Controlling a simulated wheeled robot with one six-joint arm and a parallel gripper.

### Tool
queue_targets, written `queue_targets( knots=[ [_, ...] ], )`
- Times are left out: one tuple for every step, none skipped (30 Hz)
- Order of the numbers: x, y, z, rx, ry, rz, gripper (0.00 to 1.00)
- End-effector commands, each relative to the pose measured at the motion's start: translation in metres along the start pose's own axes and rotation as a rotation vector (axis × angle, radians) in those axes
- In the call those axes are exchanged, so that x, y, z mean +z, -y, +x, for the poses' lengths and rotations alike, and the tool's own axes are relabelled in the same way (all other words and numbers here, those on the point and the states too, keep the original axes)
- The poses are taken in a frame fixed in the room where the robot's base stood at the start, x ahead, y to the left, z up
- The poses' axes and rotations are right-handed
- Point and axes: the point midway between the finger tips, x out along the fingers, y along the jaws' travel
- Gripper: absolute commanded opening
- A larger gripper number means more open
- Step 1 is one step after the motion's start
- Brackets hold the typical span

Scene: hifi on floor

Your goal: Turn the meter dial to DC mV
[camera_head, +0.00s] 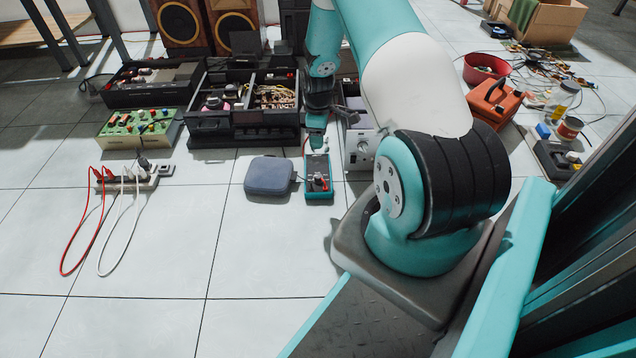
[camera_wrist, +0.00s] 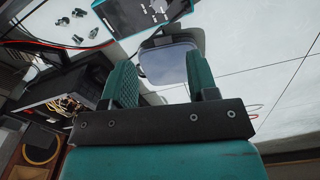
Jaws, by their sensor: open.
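The teal-and-black meter (camera_head: 318,188) lies on the tiled floor, just in front of my gripper (camera_head: 316,140) in the head view. Red leads show around its face. The dial's pointer and markings are too small to read. In the wrist view the meter (camera_wrist: 125,14) is cut off by the top edge, with pale marks on its dark face. My gripper (camera_wrist: 160,72) is open, its two teal fingers apart and nothing held between them. The gripper is apart from the meter, at its far side in the head view.
A blue-grey case (camera_head: 268,176) lies just left of the meter. A grey instrument box (camera_head: 357,145) stands close on its right. Black open boxes of parts (camera_head: 240,122) are behind to the left. Floor in front of the meter is clear.

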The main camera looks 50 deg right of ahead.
Motion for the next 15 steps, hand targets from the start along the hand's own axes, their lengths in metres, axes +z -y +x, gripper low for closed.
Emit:
queue_targets(
  knots=[
    [0.0,0.0,0.01,-0.001,0.001,0.0,0.54],
    [0.0,0.0,0.015,-0.001,0.001,0.0,0.54],
    [0.0,0.001,0.023,-0.002,0.001,0.0,0.54],
    [0.0,0.001,0.03,-0.002,0.001,0.0,0.54],
    [0.0,0.001,0.037,-0.002,0.001,0.0,0.54],
    [0.0,0.001,0.047,-0.003,0.001,0.0,0.54],
    [0.0,0.002,0.054,-0.004,0.002,0.0,0.54],
    [0.0,0.002,0.061,-0.004,0.001,0.0,0.54],
    [0.0,0.001,0.071,-0.003,0.001,0.0,0.54],
    [0.0,0.001,0.078,-0.002,0.001,0.0,0.54],
    [0.0,0.001,0.085,-0.002,0.001,0.0,0.54],
    [0.0,0.001,0.094,-0.002,0.001,0.0,0.54],
    [0.0,0.001,0.101,-0.002,0.0,0.001,0.54],
    [0.0,0.001,0.108,-0.002,0.001,0.001,0.54],
    [0.0,0.002,0.117,-0.003,0.001,0.001,0.54]
  ],
)
